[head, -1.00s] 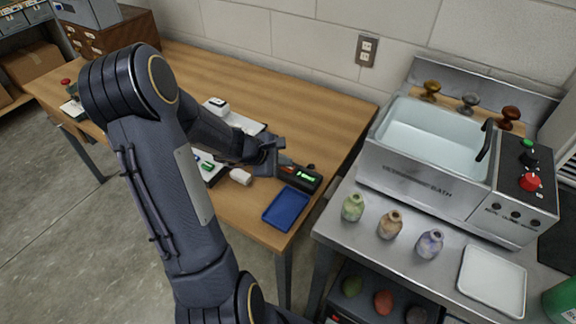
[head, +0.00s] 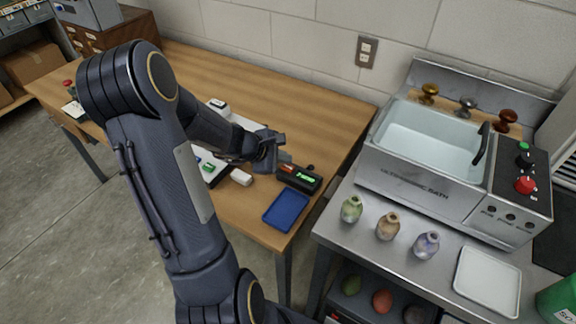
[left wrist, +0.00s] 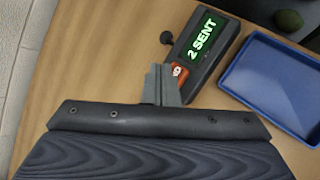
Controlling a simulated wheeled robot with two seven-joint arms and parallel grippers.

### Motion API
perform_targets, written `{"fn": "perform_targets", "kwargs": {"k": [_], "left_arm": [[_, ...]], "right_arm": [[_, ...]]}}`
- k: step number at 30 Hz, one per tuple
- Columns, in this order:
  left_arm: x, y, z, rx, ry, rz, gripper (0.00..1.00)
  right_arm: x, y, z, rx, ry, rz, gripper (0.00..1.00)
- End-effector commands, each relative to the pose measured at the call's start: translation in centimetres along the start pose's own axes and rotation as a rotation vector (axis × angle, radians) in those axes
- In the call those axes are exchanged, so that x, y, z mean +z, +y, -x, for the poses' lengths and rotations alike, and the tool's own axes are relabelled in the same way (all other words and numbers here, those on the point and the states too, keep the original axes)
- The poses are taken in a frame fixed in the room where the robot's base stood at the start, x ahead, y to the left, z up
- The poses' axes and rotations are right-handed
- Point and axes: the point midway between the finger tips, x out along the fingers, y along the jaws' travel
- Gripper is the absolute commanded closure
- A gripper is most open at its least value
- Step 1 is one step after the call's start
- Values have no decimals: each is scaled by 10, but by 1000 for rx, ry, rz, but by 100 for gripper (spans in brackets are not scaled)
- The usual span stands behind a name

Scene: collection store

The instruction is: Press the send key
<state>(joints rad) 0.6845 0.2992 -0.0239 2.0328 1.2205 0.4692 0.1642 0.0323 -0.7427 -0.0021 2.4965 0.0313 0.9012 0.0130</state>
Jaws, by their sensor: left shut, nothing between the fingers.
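A dark handheld unit (head: 308,184) lies on the wooden table, with a lit green display (left wrist: 202,38) that reads "2 SENT" in the left wrist view. An orange-red key (left wrist: 179,71) with a white mark shows at its near end, partly covered by my fingers. The key also shows in the head view (head: 287,168). My left gripper (left wrist: 162,71) is shut and empty, its tips right beside the key in the picture. I cannot tell whether they touch it. My right gripper is not in view.
A blue tray (head: 286,211) lies in front of the unit. A black knob (left wrist: 166,37) is beside the unit. The ultrasonic bath (head: 424,187) and several small jars stand on the right bench.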

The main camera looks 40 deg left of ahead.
Motion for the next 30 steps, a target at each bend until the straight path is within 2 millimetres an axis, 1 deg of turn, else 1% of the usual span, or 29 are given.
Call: {"fn": "perform_targets", "kwargs": {"k": [3,13,30], "left_arm": [[7,8,10,1,0,-1,100],[24,24,32,1,0,-1,100],[24,24,33,0,0,-1,100]], "right_arm": [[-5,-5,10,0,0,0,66],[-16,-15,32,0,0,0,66],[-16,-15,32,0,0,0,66]]}}
